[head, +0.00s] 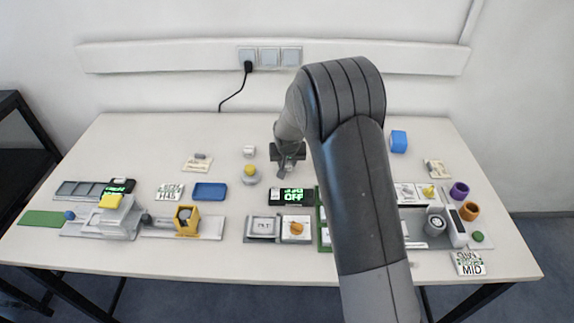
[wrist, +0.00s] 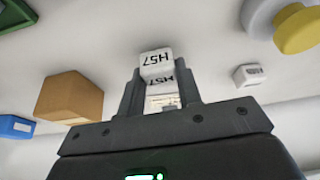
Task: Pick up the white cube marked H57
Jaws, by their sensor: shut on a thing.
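The white cube marked H57 (wrist: 157,62) sits between the two fingers of my gripper (wrist: 160,82) in the wrist view. Its marking shows on two faces, upside down in the picture. The fingers are shut on its sides. In the head view my gripper (head: 288,163) is over the back middle of the table, right of the yellow-topped grey button. The held cube cannot be made out there. I cannot tell whether it touches the table.
Another small white cube (head: 249,151) stands nearby; it also shows in the wrist view (wrist: 248,74). The yellow-topped button (head: 250,172) is close. A brown block (wrist: 70,98) and a blue block (head: 399,141) stand on the table (head: 330,262). Several devices line its front.

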